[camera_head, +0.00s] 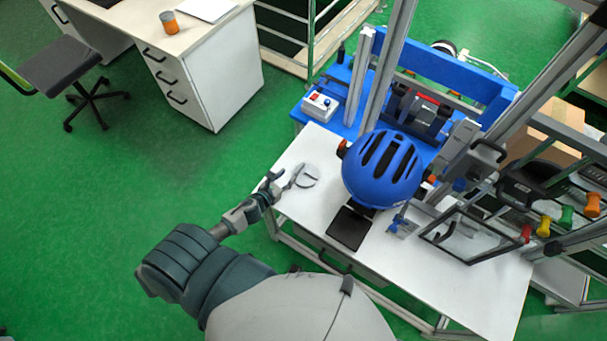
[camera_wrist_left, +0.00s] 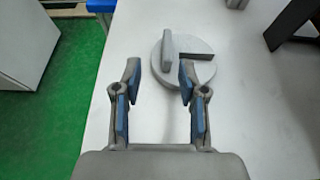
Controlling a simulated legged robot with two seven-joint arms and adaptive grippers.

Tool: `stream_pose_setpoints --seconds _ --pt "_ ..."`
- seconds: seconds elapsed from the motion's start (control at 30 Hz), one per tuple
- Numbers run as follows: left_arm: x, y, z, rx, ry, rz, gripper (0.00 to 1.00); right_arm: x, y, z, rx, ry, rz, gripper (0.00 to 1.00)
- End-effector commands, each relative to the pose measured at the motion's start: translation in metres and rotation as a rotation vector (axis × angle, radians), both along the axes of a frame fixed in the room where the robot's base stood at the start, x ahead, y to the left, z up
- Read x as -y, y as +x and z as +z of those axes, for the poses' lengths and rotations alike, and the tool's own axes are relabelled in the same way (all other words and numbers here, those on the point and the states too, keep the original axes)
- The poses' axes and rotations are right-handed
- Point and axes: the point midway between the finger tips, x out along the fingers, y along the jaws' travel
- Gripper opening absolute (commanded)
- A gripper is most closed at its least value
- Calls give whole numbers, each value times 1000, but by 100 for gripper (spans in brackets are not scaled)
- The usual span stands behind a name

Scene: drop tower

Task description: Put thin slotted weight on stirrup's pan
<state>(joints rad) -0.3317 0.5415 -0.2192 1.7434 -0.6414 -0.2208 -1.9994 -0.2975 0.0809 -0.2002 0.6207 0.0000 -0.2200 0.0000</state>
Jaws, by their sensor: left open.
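A grey slotted weight (camera_head: 309,182) lies flat on the white table near its left edge. In the left wrist view the weight (camera_wrist_left: 201,69) is a round disc with a dark slot and an upright grey tab (camera_wrist_left: 167,50). My left gripper (camera_head: 284,182) is beside it, at its left in the head view. In the left wrist view the gripper (camera_wrist_left: 159,75) is open and empty. The tab appears between the lines of its fingers, nearer the right fingertip, which overlaps the disc's edge. I cannot clearly make out the stirrup's pan. My right gripper is not in view.
A blue helmet (camera_head: 380,168) sits right of the weight, with a black plate (camera_head: 349,227) in front of it. Metal uprights (camera_head: 384,75) and a blue frame stand behind. A clear-panelled box frame (camera_head: 466,238) is at the right. The front-left table (camera_head: 296,208) is bare.

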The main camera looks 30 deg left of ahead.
Motion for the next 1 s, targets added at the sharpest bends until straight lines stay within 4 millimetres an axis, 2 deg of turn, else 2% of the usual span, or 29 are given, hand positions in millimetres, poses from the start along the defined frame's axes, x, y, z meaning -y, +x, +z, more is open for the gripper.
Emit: stream_pose_setpoints --seconds 0.1,0.33,0.6,0.87,0.9,1.0 --pt "2 18 -7 1 0 0 42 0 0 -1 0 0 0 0" --pt "5 35 -14 1 -2 1 42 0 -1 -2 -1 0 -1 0" --pt "14 69 -30 0 -2 1 42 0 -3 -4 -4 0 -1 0" --pt "14 73 -32 -1 -2 1 42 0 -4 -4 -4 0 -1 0" --pt "14 73 -32 -1 -2 1 39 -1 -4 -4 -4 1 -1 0" --pt "14 73 -32 -1 -2 1 14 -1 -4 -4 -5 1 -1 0"
